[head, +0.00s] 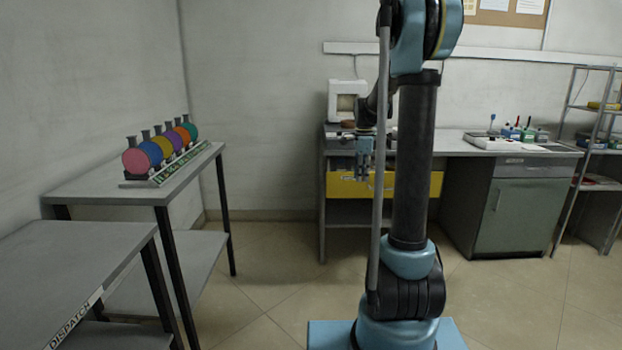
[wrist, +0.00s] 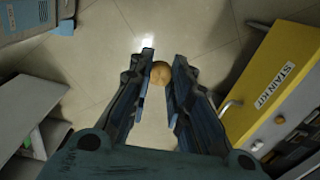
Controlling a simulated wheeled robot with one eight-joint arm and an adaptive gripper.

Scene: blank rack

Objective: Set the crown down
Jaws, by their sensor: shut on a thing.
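My gripper (head: 363,172) hangs pointing down in front of the back bench, left of my upright arm link. In the wrist view, its two dark blue fingers (wrist: 160,82) are closed on a small, round, tan thing, which I take as the crown (wrist: 160,72). It sits at the fingertips, with bare floor below it. The crown is too small to make out in the head view. Its fine shape is unclear.
A yellow drawer (wrist: 268,75) labelled "STAIN KIT" is close on the right. The back bench (head: 463,147) carries a white machine (head: 346,98). At left, a table (head: 75,190) holds a rack of coloured discs (head: 163,148). The DISPATCH table (head: 60,255) is bare on top.

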